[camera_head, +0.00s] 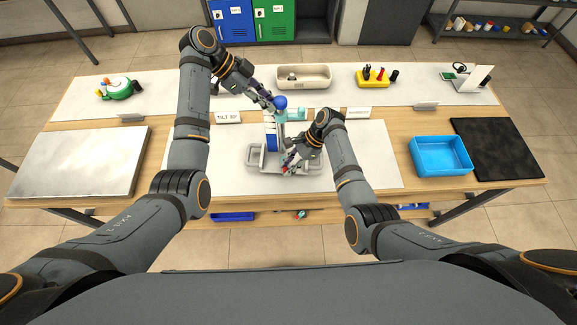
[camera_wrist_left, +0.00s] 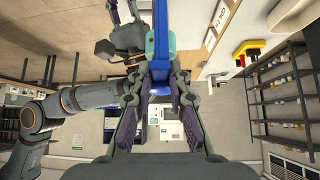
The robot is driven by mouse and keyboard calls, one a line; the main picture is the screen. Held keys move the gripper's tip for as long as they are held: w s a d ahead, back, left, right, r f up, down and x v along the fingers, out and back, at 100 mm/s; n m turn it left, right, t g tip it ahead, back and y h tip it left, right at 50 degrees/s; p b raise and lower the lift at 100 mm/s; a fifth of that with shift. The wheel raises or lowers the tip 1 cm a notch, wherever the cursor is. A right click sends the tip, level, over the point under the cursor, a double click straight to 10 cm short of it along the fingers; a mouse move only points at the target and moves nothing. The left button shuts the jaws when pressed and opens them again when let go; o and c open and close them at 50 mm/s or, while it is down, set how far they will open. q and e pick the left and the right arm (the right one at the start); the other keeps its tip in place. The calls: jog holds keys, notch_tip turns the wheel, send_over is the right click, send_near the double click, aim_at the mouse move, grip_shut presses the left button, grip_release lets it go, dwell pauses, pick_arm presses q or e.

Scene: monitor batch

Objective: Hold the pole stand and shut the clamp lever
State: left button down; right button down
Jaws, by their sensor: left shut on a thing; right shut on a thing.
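The pole stand (camera_head: 256,162) has a grey base on the middle of the light mat, with a white and blue upright rising from it. A teal clamp (camera_head: 298,114) sits at its top, with a blue ball-ended lever (camera_head: 281,101). My left gripper (camera_head: 270,103) is shut on the blue lever, coming in from the upper left. In the left wrist view the blue lever (camera_wrist_left: 160,84) lies between the fingers, below the teal clamp (camera_wrist_left: 160,44). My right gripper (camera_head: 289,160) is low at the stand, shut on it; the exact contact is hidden.
A blue tray (camera_head: 440,156) and a black mat (camera_head: 503,148) lie at right. A pale panel (camera_head: 82,162) lies at left. A beige bin (camera_head: 303,77), a yellow holder (camera_head: 373,78) and a green round item (camera_head: 119,88) stand along the back. A "TILT" card (camera_head: 228,117) is near my left forearm.

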jog(key=c, duration=1.1)
grip_release()
jog(key=shift+w, duration=0.1)
jog(key=v, duration=1.2)
